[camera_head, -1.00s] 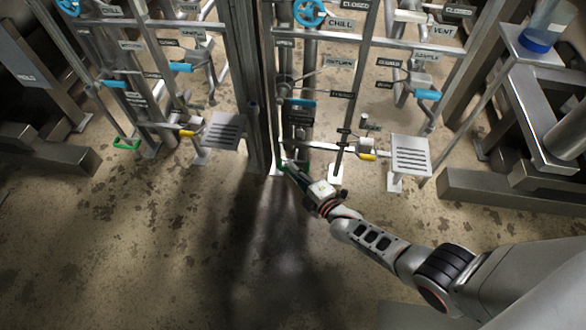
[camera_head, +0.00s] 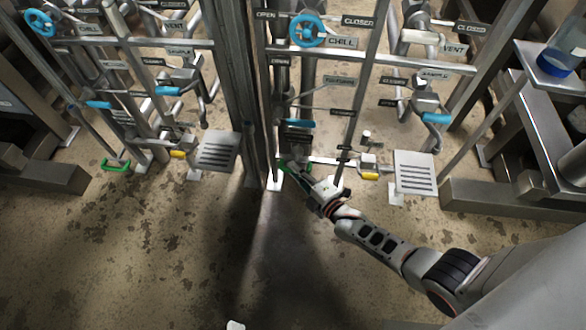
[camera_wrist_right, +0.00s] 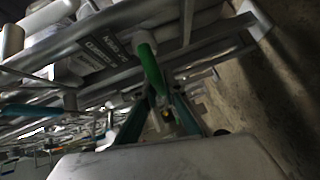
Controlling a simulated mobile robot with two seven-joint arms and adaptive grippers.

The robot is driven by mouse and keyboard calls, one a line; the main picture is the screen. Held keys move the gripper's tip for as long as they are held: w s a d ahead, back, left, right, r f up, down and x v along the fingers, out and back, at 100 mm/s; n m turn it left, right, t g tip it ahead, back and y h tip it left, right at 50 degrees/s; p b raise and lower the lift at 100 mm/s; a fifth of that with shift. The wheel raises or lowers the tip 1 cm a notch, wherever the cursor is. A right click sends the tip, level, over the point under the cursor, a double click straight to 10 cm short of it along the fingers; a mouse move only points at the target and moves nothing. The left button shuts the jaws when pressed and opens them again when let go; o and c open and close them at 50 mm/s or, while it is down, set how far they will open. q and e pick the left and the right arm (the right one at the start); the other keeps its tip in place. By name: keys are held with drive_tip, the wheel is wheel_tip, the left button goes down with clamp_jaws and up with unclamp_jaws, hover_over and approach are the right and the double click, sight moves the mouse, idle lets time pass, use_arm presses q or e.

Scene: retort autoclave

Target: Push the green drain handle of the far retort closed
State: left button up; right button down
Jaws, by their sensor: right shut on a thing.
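The right-hand pipe frame has a green drain handle (camera_head: 284,168) low down, near the floor beside the central post. My right gripper (camera_head: 294,168) is at this handle and hides part of it. In the right wrist view the green handle (camera_wrist_right: 150,68) runs between the two fingers of my right gripper (camera_wrist_right: 160,100), which are shut on it. A second green handle (camera_head: 116,165) hangs low on the left-hand pipe frame, away from my gripper. My left gripper does not show.
Steel posts (camera_head: 238,90) stand just left of my right gripper. A yellow-handled valve (camera_head: 369,176) and a slotted plate (camera_head: 414,160) are to its right. Blue handles and the blue chill wheel (camera_head: 307,30) are higher up. The floor in front is open. A small pale thing at the bottom edge is unclear.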

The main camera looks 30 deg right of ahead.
drive_tip(key=shift+w+d+r, duration=0.2)
drive_tip(key=shift+d, duration=0.05)
drive_tip(key=c, duration=2.1)
unclamp_jaws()
drive_tip(key=shift+f, duration=0.1)
drive_tip(key=shift+s, duration=0.2)
drive_tip(key=v, duration=1.1)
drive_tip(key=shift+s, duration=0.35)
